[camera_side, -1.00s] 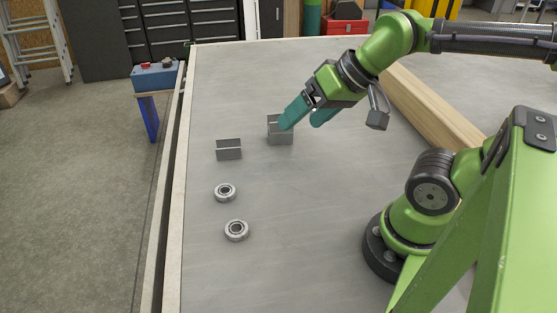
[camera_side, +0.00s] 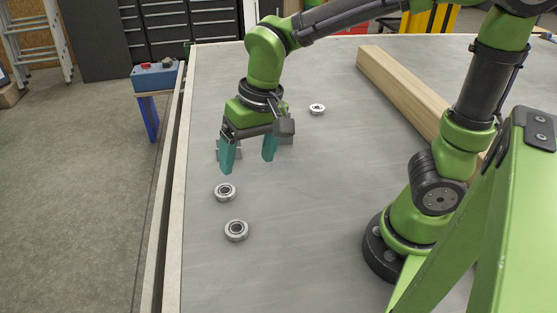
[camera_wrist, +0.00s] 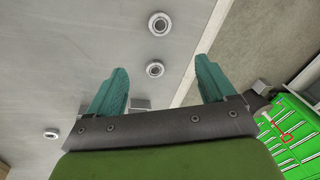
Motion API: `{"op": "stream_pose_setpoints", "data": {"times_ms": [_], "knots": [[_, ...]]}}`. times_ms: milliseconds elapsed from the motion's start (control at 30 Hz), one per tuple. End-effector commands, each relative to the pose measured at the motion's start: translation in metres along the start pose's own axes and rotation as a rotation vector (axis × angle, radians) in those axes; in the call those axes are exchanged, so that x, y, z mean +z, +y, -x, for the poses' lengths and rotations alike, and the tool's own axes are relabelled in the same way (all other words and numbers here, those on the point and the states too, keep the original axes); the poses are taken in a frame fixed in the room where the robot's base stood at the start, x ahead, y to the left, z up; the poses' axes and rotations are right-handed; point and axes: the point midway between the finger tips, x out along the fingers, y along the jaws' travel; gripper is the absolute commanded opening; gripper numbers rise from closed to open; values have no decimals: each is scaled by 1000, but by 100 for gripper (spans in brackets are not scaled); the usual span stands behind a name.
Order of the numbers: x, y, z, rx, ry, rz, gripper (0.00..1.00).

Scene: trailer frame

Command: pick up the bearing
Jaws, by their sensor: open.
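Three metal ring bearings lie flat on the grey table. In the side view one bearing (camera_side: 225,192) is just below my gripper in the picture, another bearing (camera_side: 236,231) is nearer the front, and a third bearing (camera_side: 317,109) is farther back to the right. My gripper (camera_side: 248,165) points down, open and empty, above the table. In the wrist view one bearing (camera_wrist: 155,69) shows between and beyond my fingertips (camera_wrist: 162,75). Another bearing (camera_wrist: 159,23) is farther up, and the third bearing (camera_wrist: 51,133) is at the lower left.
A long wooden beam (camera_side: 410,85) lies at the right. The table's left edge (camera_side: 176,180) is close to the bearings. The front middle is clear.

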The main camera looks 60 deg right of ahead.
Motion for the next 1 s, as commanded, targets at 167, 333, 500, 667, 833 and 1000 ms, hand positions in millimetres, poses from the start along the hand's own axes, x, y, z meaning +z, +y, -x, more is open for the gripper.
{"op": "stream_pose_setpoints", "data": {"times_ms": [167, 333, 500, 667, 833, 1000], "knots": [[-10, -32, -32, 146, -72, -163, 84], [-22, -39, -27, 197, -49, -358, 84], [-18, -35, -38, 211, -53, -416, 84], [-15, -28, -70, 213, -55, -415, 84], [-11, -21, -106, 213, -55, -414, 84], [-9, -16, -132, 209, -53, -414, 84]]}}
